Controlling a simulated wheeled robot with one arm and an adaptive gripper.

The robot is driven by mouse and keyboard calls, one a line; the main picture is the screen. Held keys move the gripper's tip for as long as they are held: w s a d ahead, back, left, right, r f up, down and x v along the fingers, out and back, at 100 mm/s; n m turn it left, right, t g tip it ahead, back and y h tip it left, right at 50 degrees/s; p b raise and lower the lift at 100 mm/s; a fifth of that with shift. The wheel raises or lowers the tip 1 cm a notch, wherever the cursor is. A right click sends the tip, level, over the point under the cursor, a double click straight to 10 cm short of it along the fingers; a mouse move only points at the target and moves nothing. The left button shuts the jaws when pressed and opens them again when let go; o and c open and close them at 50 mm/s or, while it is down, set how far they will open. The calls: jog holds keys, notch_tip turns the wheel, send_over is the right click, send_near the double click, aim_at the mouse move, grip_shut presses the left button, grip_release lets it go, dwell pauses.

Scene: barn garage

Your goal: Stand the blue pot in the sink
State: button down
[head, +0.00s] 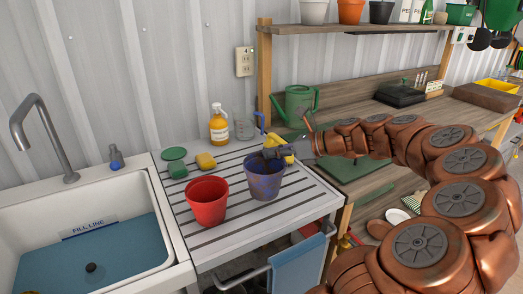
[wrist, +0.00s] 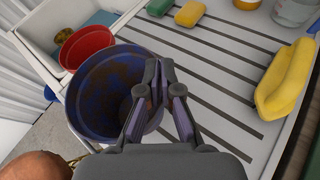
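The blue pot (head: 264,182), stained brown, stands upright on the slatted drainboard (head: 232,236). In the wrist view the blue pot (wrist: 92,105) shows its open mouth and brown-stained inside. My gripper (head: 272,153) is at its far rim in the head view. In the wrist view my gripper's (wrist: 159,75) fingertips are close together across the rim, one on the inner side and one on the outer, and look shut on it. The sink (head: 178,243) is at the left, holding blue water, with a fill-line label on its wall.
A red pot (head: 207,204) stands between the blue pot and the sink. A yellow sponge (head: 206,161), green scrubber (head: 179,170), soap bottle (head: 219,127) and glass jug (head: 243,126) stand behind. A tap (head: 45,135) arches over the sink.

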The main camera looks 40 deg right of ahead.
jog(key=w+d+f+p, duration=0.1)
jog(key=w+d+f, duration=0.2)
jog(key=w, duration=0.6)
jog(key=shift+f, duration=0.75)
jog(key=shift+f, duration=0.1)
jog(key=c, duration=1.3)
grip_release()
jog(key=v, duration=1.2)
jog(key=shift+d+b, duration=0.1)
jog(key=shift+b, duration=0.3)
